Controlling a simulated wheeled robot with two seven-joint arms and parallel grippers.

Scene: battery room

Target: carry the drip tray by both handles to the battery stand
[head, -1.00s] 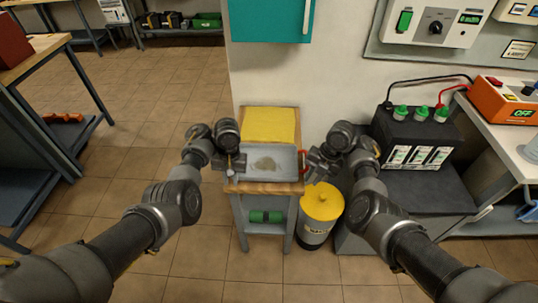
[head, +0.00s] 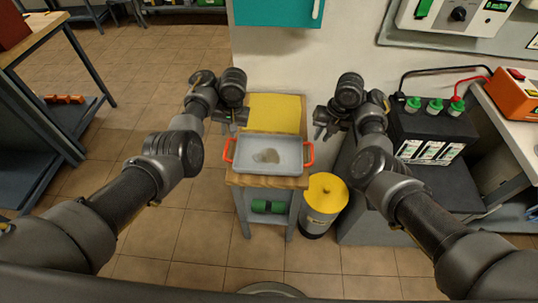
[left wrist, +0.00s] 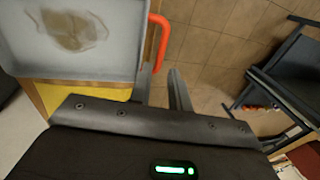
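The grey drip tray (head: 290,168) with orange-red handles lies on the wooden top of a small cart; a brownish puddle shows in it. Its left handle (head: 228,150) and right handle (head: 309,155) are both uncovered. My left gripper (head: 232,127) is open and empty, above and behind the left handle. In the left wrist view the handle (left wrist: 158,40) lies beyond the separated fingertips (left wrist: 162,72). My right gripper (head: 323,131) looks open and empty, above and behind the right handle. The dark battery stand (head: 440,188) is at the right, with a black battery (head: 425,135) on it.
A yellow cloth or mat (head: 273,113) lies behind the tray on the cart (head: 240,180). A yellow-lidded bin (head: 325,195) stands between cart and stand. A workbench (head: 35,120) is at the left, an orange charger (head: 518,92) at the right. Floor in front is clear.

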